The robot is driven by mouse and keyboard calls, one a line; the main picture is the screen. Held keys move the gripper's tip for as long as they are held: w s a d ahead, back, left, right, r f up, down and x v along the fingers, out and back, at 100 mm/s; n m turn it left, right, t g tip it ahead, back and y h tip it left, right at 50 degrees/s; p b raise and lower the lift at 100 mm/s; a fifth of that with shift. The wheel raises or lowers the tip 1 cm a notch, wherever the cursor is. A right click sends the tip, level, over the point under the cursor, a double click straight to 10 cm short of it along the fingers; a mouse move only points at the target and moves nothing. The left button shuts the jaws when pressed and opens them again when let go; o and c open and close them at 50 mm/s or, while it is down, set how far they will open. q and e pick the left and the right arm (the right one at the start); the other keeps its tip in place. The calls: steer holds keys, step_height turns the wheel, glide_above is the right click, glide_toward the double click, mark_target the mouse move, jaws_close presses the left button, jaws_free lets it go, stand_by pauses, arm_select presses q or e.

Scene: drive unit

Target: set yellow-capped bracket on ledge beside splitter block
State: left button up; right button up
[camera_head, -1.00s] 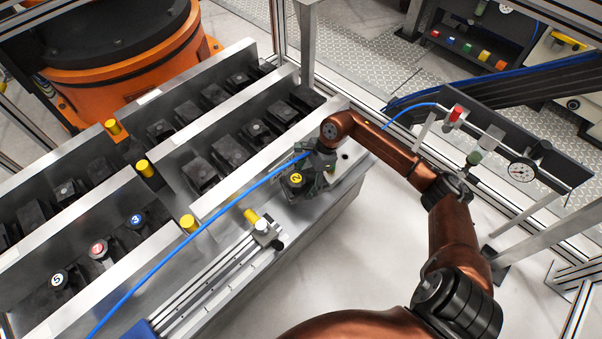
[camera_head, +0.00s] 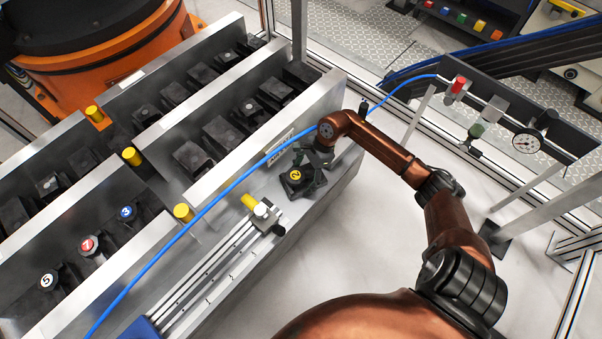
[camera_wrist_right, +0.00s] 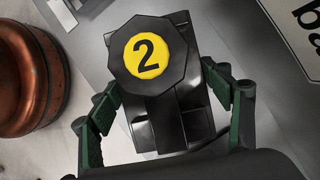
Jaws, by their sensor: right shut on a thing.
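The yellow-capped bracket (camera_head: 295,176) is a dark block with an octagonal top and a yellow disc marked 2. It also shows large in the right wrist view (camera_wrist_right: 148,55). My right gripper (camera_head: 313,170) is shut on it, with green-padded fingers (camera_wrist_right: 165,110) on either side. The bracket is at the bare metal ledge (camera_head: 246,190) along the front of the unit; I cannot tell whether it touches. A small pale block with a yellow knob (camera_head: 262,212), possibly the splitter block, sits at the rail end, just lower left of the bracket. My left gripper is out of view.
A blue hose (camera_head: 222,190) crosses the unit close behind the bracket. Metal dividers (camera_head: 215,135) separate rows of black modules. Several yellow posts (camera_head: 183,212) stand between the rows. A pressure gauge (camera_head: 525,142) is mounted at the right.

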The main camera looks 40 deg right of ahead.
mark_target(309, 175)
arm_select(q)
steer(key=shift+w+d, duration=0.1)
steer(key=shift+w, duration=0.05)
arm_select(e)
steer(key=shift+w+r, duration=0.1)
steer(key=shift+r, duration=0.05)
steer(key=o, duration=2.1)
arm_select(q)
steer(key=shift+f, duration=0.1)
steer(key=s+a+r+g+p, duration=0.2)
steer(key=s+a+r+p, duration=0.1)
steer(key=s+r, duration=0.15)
arm_select(e)
steer(key=v, duration=0.7)
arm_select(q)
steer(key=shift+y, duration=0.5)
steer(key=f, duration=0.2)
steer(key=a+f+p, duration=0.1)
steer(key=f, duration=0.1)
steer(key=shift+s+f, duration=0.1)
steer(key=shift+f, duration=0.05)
arm_select(e)
steer(key=v, duration=0.5)
